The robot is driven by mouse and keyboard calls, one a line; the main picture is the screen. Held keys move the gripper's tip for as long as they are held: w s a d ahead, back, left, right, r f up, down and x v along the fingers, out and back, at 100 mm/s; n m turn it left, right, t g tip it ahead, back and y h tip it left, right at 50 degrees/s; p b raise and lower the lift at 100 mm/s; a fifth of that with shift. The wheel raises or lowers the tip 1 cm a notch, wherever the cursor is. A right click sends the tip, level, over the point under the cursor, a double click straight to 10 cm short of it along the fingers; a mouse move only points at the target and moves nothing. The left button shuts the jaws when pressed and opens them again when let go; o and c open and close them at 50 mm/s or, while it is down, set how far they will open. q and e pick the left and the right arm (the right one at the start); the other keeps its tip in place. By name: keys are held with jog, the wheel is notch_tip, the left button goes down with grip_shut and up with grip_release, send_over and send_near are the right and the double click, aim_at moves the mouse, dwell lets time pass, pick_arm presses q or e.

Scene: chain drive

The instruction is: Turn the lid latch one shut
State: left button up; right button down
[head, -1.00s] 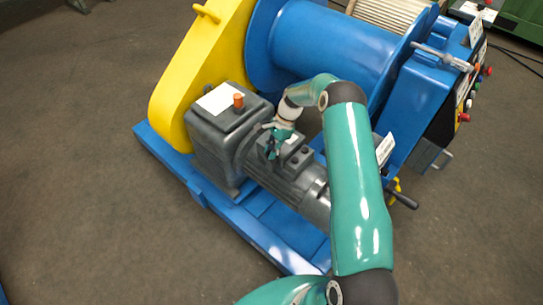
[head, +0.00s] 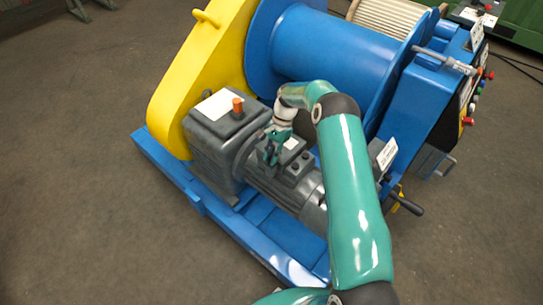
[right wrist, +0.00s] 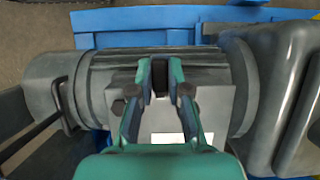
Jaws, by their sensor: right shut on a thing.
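The grey motor (head: 312,192) lies on the blue frame, with a grey lidded box (head: 300,160) on top. In the right wrist view the lid (right wrist: 215,103) shows a white label and dark round fittings near the fingers. My right gripper (head: 270,154) is at the lid's edge nearest the gearbox. In the right wrist view my right gripper (right wrist: 160,76) is shut on a narrow dark piece (right wrist: 160,77), seemingly a lid latch. The fingers hide most of it, so its turn angle cannot be told. My left gripper is out of view.
The grey gearbox (head: 222,138) with an orange cap (head: 238,106) stands close beside the gripper. The yellow guard (head: 200,68) and blue drum (head: 335,50) rise behind. The blue base frame (head: 250,233) edges the front. Open floor (head: 80,150) lies left.

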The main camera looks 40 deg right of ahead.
jog(key=c, duration=1.4)
grip_release()
jog(key=v, duration=1.2)
jog(key=shift+w, duration=0.1)
